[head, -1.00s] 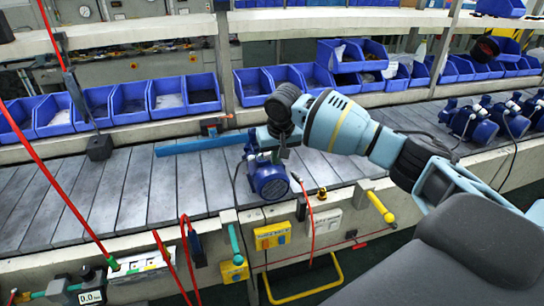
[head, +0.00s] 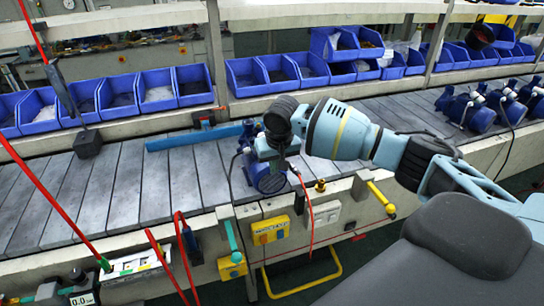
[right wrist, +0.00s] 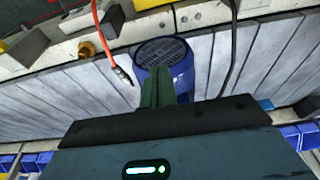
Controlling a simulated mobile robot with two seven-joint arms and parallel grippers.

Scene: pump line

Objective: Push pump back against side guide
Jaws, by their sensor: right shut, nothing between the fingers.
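The blue pump (head: 268,178) stands on the grey slatted line near its front edge, partly hidden by my right gripper. In the right wrist view the pump (right wrist: 182,72) has its dark round grille facing up in the picture. A straight blue bar (head: 185,140), which looks like the side guide, lies along the line to the left and back of the pump. My right gripper (head: 277,160) is at the pump's upper part. Its fingers (right wrist: 160,88) are shut, with nothing between them, and overlap the pump's body in view; contact cannot be told. My left gripper is out of view.
A red hose (head: 305,200) hangs in front of the pump and a dark cable runs beside it. Several pumps (head: 465,108) stand farther right on the line. Blue bins (head: 158,90) line the shelf behind. A yellow box (head: 270,230) sits on the front edge.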

